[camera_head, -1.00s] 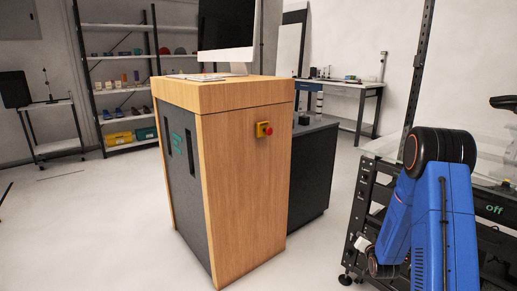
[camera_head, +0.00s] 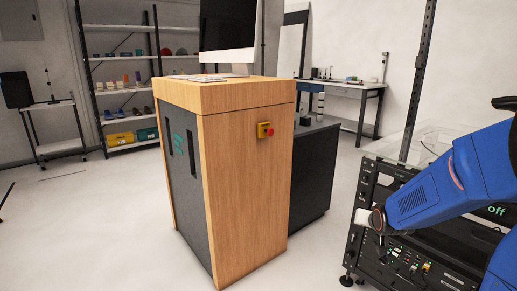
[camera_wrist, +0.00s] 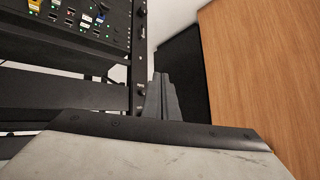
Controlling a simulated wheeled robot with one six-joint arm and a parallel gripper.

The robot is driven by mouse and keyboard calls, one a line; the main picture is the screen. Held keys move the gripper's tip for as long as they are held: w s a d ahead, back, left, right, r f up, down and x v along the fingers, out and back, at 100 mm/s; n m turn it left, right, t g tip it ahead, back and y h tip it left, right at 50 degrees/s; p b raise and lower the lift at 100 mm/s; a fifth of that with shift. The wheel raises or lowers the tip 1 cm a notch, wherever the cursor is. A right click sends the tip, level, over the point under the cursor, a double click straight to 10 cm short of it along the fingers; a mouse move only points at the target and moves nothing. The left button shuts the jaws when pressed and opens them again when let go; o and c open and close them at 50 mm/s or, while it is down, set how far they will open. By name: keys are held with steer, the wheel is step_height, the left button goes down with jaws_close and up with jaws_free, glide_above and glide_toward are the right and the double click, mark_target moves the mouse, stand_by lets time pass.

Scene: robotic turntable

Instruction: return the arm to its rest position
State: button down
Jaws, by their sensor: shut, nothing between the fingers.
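My gripper (camera_wrist: 162,98) shows in the wrist view as grey fingers closed together, with nothing between them. In the head view my blue arm reaches in from the right edge. Its pale wrist end hangs in front of the black equipment rack (camera_head: 437,262). The fingers are small and hard to make out there. In the wrist view the rack (camera_wrist: 75,95) is left of the fingers and the wooden cabinet (camera_wrist: 260,70) is to the right. I cannot tell any contact with either.
Shelves (camera_head: 120,85) and a workbench (camera_head: 345,88) stand at the back. Pale floor is open between cabinet and rack.

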steer(key=s+a+r+n+g, duration=0.1)
steer(key=s+a+r, duration=0.2)
steer(key=s, duration=0.9)
steer(key=s+a+r+n+g+y, duration=0.1)
steer(key=s+a+r+g, duration=0.1)
steer(key=s, duration=1)
steer(key=s+a+r+n+g, duration=0.1)
steer(key=s+a+r+g, duration=0.1)
steer(key=s, duration=1)
steer(key=shift+s+a+r+n, duration=0.3)
steer(key=shift+a+r+n, duration=0.1)
steer(key=shift+a+r, duration=0.55)
steer(key=shift+a+f, duration=0.1)
steer(key=shift+f, duration=0.05)
